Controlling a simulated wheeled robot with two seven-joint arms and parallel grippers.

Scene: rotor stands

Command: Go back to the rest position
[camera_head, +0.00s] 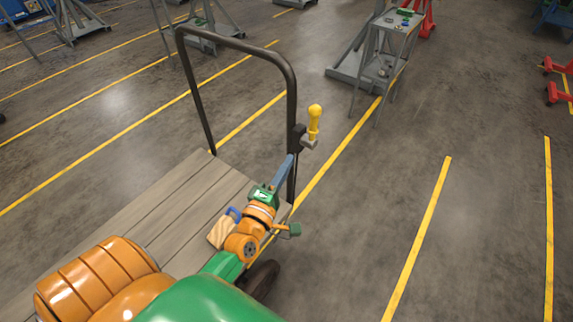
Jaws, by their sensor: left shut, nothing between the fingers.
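My left gripper (286,166) is beyond the orange wrist of my left arm, above the right side of a wooden cart deck (165,205). Its slim blue-grey fingers look closed together, with nothing seen between them. They point up toward the right post of the cart's black handle (293,85); I cannot tell whether they touch it. My right gripper is not in view.
A yellow grip (314,122) stands upright beside the handle's right post. A wooden block (221,233) lies by my wrist. A small grey table (402,20) with parts stands at the back.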

